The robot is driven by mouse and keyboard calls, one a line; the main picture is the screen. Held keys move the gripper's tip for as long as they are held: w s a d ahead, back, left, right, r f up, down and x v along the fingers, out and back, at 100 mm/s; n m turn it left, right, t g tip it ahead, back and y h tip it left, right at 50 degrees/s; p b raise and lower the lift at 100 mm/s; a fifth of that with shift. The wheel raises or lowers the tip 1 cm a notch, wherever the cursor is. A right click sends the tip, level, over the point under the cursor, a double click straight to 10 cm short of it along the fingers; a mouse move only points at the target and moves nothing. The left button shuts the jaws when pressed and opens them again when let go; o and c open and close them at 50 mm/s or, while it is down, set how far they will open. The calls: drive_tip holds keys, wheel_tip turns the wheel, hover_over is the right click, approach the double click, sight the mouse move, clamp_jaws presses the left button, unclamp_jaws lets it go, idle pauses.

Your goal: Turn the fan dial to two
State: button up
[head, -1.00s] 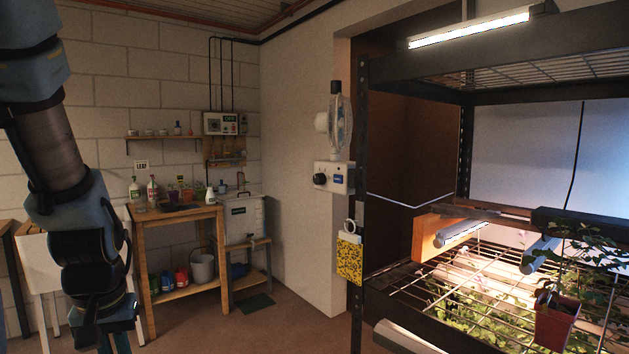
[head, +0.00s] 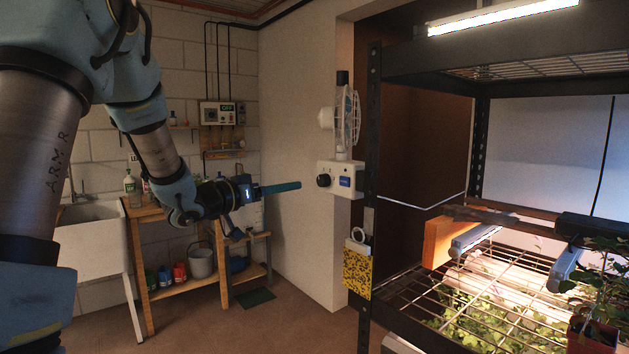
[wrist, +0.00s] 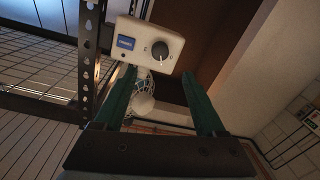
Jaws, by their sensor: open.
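The fan (head: 346,115) is mounted on the rack post above a white control box (head: 345,179). The black fan dial (head: 323,180) is on the left part of the box's face. In the wrist view the dial (wrist: 160,50) shows a pale pointer line, beside a blue label on the box (wrist: 145,45); the numbers are too small to read. My gripper (head: 298,186) points toward the dial, a short way to its left in the head view, not touching it. In the wrist view the two green fingers (wrist: 160,90) are apart, with nothing between them at the tips.
The black rack post (head: 368,220) stands right beside the control box. A yellow speckled card (head: 357,272) hangs below it. Wire shelves with seedlings (head: 480,310) lie to the right. A wooden bench (head: 150,215) stands behind my arm.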

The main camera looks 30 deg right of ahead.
sight(320, 181)
drive_tip(key=p+x, duration=0.3)
drive_tip(key=x, duration=0.6)
drive_tip(key=shift+d+r+p, duration=0.1)
drive_tip(key=shift+d+p, duration=0.05)
drive_tip(key=shift+p, duration=0.15)
drive_tip(key=shift+w+d, duration=0.2)
drive_tip(key=shift+d, duration=0.45)
drive_tip(key=shift+c, duration=0.3)
clamp_jaws()
